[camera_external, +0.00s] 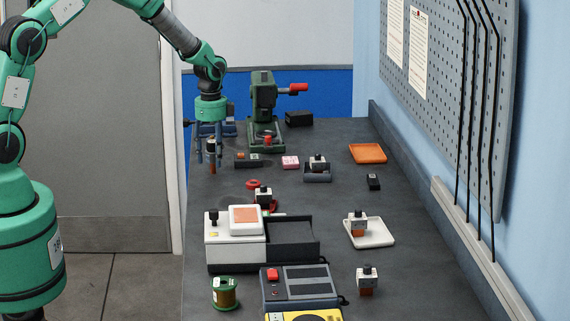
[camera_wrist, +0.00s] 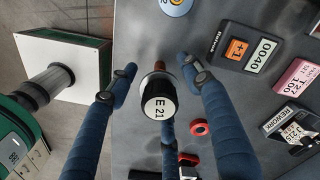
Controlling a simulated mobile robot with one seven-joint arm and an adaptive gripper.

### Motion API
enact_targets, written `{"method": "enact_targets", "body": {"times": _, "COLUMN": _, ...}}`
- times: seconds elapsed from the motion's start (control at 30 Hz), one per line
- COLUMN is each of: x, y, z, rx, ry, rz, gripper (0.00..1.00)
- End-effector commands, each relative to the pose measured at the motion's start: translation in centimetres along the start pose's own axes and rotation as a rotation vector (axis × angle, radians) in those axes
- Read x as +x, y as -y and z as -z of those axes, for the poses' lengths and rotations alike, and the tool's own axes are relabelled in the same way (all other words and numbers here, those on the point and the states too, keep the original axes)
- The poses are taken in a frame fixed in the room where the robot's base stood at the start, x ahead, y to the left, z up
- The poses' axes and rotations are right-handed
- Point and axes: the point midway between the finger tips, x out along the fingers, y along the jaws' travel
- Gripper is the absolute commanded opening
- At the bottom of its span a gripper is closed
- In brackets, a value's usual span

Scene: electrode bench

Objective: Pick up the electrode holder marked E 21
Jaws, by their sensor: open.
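The electrode holder marked E 21 (camera_wrist: 158,107) shows in the wrist view with a white, round labelled top and a reddish-brown end. In the external view this holder (camera_external: 211,149) is near the left edge of the bench, between the fingers of my gripper (camera_external: 209,157). My gripper also shows in the wrist view (camera_wrist: 157,68), its blue fingers open on both sides of the holder, with gaps visible. I cannot tell whether the holder's lower end touches the bench. Other holders stand in a dark tray (camera_external: 318,178), near a red item, on a white tray (camera_external: 383,236), and on the bare bench (camera_external: 367,281).
A green press with a red handle (camera_external: 263,98) stands close to the right of my gripper. An orange tray (camera_external: 368,153) and a pink block (camera_external: 290,162) lie farther right. A white device (camera_external: 236,245) and a green spool (camera_external: 225,293) are nearer the camera. The bench's right middle is mostly clear.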

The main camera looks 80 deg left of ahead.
Motion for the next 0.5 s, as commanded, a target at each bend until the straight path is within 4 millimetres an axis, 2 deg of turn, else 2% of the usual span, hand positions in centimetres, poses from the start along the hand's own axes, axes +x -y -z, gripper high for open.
{"method": "enact_targets", "body": {"times": 0.33, "x": -0.02, "y": -0.01, "z": -0.01, "rx": 0.000, "ry": 0.000, "rz": 0.000, "gripper": 0.50}}
{"method": "enact_targets", "body": {"times": 0.5, "x": -0.02, "y": -0.02, "z": -0.01, "rx": 0.000, "ry": 0.000, "rz": 0.000, "gripper": 0.16}}
